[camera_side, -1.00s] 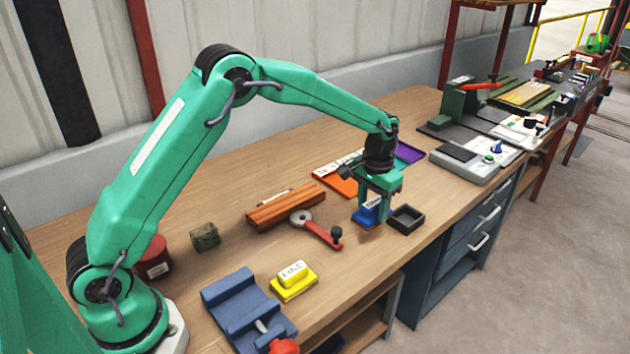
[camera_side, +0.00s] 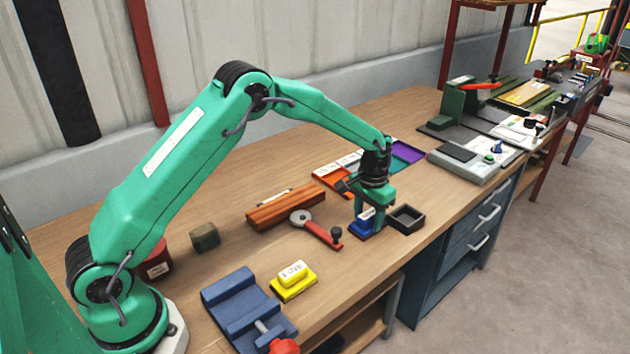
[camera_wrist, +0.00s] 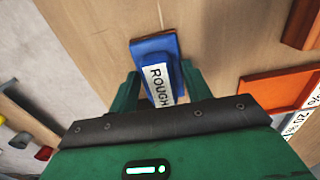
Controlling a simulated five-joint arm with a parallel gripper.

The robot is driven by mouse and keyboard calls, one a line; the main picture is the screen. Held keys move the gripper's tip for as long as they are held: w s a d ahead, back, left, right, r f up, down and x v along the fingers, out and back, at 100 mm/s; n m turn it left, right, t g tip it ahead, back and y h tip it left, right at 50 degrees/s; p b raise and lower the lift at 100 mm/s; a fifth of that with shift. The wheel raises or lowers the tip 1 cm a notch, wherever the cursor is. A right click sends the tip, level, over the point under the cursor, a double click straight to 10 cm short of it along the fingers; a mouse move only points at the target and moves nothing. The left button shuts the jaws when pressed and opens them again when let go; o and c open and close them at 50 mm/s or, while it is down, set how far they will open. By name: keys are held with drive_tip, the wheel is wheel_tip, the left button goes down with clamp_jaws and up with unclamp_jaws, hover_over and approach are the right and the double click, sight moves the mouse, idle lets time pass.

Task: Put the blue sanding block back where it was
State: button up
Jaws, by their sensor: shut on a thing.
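The blue sanding block (camera_side: 360,226) is between the fingers of my gripper (camera_side: 368,218), at or just above the bench top; I cannot tell whether it touches. In the wrist view the block (camera_wrist: 154,48) carries a white label reading ROUGH, and the green fingers of my gripper (camera_wrist: 160,80) close on its sides. Its near end is hidden by the gripper body. A yellow block (camera_side: 293,286) with a white label stands on the bench, nearer the front left.
A small black open box (camera_side: 406,219) sits close right of the gripper. A red-handled tool (camera_side: 318,231) and brown wooden strips (camera_side: 286,208) lie to the left. An orange tray (camera_side: 327,177) and a purple tray (camera_side: 407,153) lie behind. A blue vise (camera_side: 243,303) stands at the front.

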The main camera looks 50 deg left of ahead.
sight(369, 214)
drive_tip(key=shift+f, duration=0.1)
drive_tip(key=o, duration=0.9)
drive_tip(key=shift+o, duration=0.2)
wheel_tip(369, 214, up, 12)
idle(0.4)
drive_tip(key=shift+r, duration=0.2)
